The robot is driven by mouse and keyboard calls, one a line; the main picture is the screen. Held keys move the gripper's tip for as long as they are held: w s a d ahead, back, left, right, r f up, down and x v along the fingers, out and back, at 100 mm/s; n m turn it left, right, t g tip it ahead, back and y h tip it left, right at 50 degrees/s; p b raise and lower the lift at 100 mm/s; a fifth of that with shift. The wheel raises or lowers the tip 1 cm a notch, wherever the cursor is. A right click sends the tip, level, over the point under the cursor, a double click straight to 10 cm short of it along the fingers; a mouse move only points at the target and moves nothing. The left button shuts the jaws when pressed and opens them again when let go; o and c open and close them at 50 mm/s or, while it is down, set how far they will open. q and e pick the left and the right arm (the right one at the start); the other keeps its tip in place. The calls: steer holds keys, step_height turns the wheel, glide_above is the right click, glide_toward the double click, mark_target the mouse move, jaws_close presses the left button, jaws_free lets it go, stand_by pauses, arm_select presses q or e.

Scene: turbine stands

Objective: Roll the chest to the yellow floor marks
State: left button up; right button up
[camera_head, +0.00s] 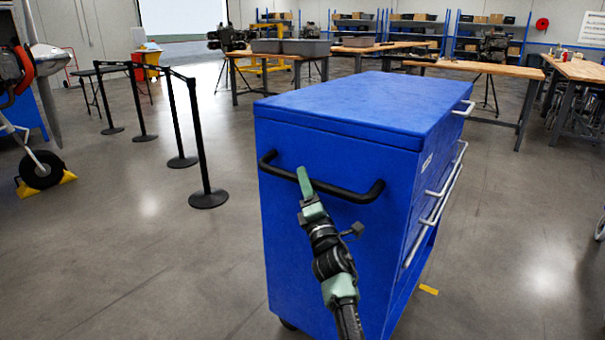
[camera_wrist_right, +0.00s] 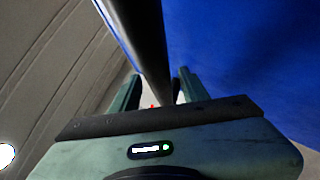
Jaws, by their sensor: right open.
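The blue chest (camera_head: 335,200) stands in the middle of the head view, with a black bar handle (camera_head: 345,194) on its near end. My right gripper (camera_head: 305,180) is at the left part of this handle. In the right wrist view, the open fingers of the right gripper (camera_wrist_right: 160,88) show on either side of the black handle (camera_wrist_right: 140,40), beside the blue chest side (camera_wrist_right: 245,60). A small yellow floor mark (camera_head: 428,289) lies on the floor just right of the chest's base. My left gripper is not in view.
Black barrier posts (camera_head: 206,170) stand to the left. A wheel with yellow chocks (camera_head: 42,172) is at the far left. Wooden-topped workbenches (camera_head: 480,69) stand behind the chest. The grey floor is clear at the left front and right of the chest.

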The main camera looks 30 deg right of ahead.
steer(key=shift+x, duration=1.7)
jaws_close()
steer(key=shift+f, duration=0.15)
